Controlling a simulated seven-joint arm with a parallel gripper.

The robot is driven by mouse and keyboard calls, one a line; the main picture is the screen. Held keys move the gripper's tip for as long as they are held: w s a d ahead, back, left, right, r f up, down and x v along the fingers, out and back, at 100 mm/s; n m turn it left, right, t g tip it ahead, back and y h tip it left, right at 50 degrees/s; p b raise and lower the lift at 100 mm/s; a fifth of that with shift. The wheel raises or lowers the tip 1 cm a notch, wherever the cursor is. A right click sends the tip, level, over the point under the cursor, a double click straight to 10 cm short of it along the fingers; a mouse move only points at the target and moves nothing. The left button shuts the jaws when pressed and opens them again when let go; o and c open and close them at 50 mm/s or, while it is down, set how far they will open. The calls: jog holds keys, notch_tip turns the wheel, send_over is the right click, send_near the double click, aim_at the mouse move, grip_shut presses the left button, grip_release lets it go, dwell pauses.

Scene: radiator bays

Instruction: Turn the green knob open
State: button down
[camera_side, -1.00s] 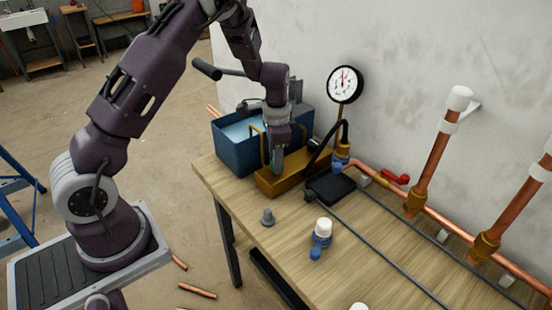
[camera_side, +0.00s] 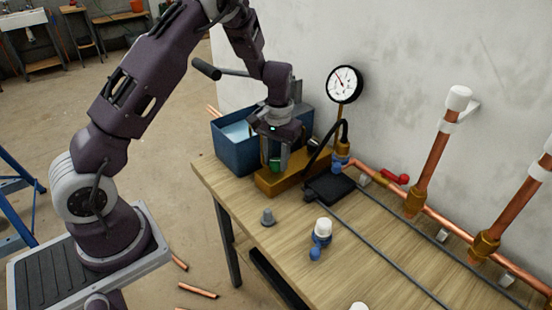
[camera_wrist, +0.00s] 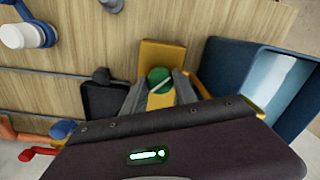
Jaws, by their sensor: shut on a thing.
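The green knob (camera_wrist: 159,79) sits on a yellow-brown block (camera_wrist: 160,55) in the wrist view, with a pale line across its top. The block (camera_side: 268,182) lies on the bench beside the blue tub in the side view, where the knob (camera_side: 275,163) is mostly hidden by my gripper. My gripper (camera_wrist: 160,87) points down with one finger on each side of the knob and is shut on it. It also shows in the side view (camera_side: 274,162). The fingertips are partly hidden in both views.
A blue tub of water (camera_side: 232,152) stands close by at the left. A round gauge (camera_side: 344,84) rises behind a black box (camera_side: 329,188). A red lever (camera_side: 397,179) sits by copper pipes (camera_side: 430,175). A white-capped blue valve (camera_side: 322,231) and grey fitting (camera_side: 268,218) stand in front.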

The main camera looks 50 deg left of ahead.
jog(key=n, duration=0.4)
jog(key=shift+n, duration=2.2)
jog(key=c, duration=1)
grip_release()
jog(key=shift+o, duration=0.2)
